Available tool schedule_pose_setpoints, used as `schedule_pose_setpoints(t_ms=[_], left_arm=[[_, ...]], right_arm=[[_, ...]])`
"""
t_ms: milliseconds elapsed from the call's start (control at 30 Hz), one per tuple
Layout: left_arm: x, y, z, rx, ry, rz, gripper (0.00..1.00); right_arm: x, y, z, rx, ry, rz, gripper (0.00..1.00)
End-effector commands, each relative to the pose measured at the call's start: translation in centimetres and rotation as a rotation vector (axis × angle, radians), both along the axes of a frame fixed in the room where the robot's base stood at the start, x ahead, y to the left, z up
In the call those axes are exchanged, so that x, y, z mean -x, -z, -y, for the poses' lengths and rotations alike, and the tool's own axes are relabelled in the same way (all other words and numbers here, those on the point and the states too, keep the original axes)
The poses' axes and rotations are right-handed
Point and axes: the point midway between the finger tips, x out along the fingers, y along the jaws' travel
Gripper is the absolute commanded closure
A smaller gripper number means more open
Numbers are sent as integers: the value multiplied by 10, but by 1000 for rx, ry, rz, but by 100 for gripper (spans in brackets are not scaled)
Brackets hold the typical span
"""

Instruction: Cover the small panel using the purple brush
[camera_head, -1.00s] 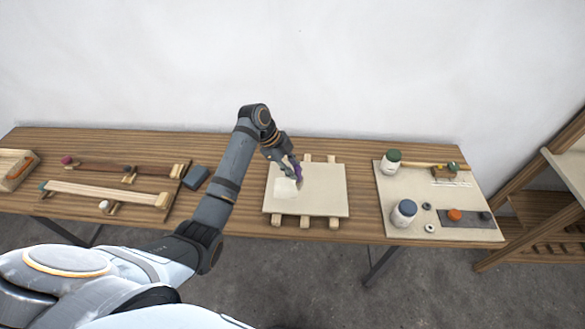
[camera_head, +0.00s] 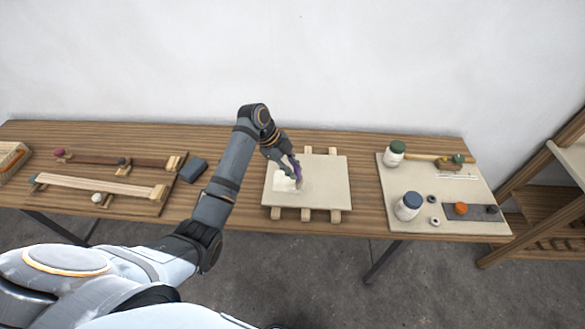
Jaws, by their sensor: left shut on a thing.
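The small panel (camera_head: 325,190) is a pale beige board lying on wooden battens in the middle of the bench. A whiter patch (camera_head: 284,186) covers part of its left side; the rest looks bare. My left gripper (camera_head: 293,172) is over the left part of the panel, shut on the purple brush (camera_head: 297,174). The brush points down, its tip at or just above the panel near the patch's right edge; I cannot tell whether it touches. My right gripper is not in view.
On the right a pale board (camera_head: 440,220) holds a green-lidded jar (camera_head: 394,154), a blue-lidded jar (camera_head: 408,206) and small parts. On the left a wooden board (camera_head: 148,207) carries wooden strips; a dark block (camera_head: 193,171) lies beside it. A shelf (camera_head: 560,190) stands at the right.

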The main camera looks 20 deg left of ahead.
Motion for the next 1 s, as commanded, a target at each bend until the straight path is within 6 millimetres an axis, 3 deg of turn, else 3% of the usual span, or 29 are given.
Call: schedule_pose_setpoints(t_ms=[1000], left_arm=[[-13, 4, 1, 0, 0, 0, 100]], right_arm=[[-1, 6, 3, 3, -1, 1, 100]])
